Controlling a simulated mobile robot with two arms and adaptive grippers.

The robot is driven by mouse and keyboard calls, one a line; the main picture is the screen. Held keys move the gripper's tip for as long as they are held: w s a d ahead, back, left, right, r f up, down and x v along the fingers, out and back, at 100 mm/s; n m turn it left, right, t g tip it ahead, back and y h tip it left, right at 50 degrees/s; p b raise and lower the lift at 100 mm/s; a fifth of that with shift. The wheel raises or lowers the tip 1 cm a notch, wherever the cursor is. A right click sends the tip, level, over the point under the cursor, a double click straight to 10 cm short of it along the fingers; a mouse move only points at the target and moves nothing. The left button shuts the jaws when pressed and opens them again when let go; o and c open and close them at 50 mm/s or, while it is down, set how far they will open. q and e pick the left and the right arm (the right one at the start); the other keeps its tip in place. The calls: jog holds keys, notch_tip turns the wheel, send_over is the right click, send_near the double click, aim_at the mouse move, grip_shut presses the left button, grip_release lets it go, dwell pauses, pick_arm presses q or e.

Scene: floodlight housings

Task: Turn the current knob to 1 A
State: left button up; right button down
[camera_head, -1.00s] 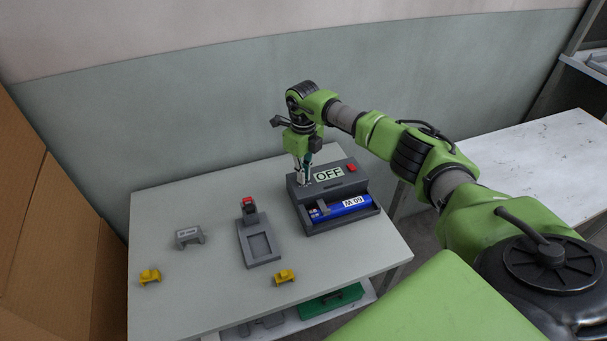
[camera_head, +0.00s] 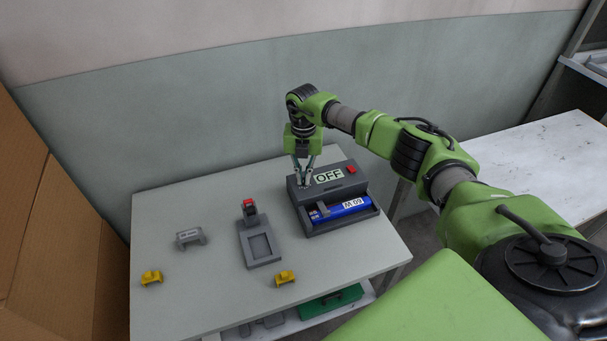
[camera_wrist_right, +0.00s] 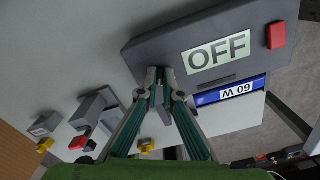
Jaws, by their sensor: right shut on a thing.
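The dark grey device (camera_head: 335,166) stands at the back right of the table, its display (camera_head: 328,175) reading OFF. The display also shows in the right wrist view (camera_wrist_right: 216,52). My right gripper (camera_head: 304,186) points down at the device's top left, beside the display. In the right wrist view its fingertips (camera_wrist_right: 160,76) are close together at the device's top face, shut on what appears to be the small knob. The knob is mostly hidden by the fingertips, so its pointer and scale cannot be read. My left gripper is not in view.
A red button (camera_head: 351,169) is right of the display. A blue labelled cylinder (camera_head: 336,211) lies in the device's front tray. A grey fixture with a red top (camera_head: 258,247), a grey bracket (camera_head: 190,237) and two yellow clips (camera_head: 151,278) occupy the table's left and middle.

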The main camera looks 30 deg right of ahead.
jog(key=shift+w+r+m+p, duration=0.1)
jog(key=shift+m+p, duration=0.4)
jog(key=shift+m, duration=1.4)
jog(key=c, duration=2.2)
grip_release()
notch_tip(320, 180, up, 12)
jog(key=shift+f, duration=0.1)
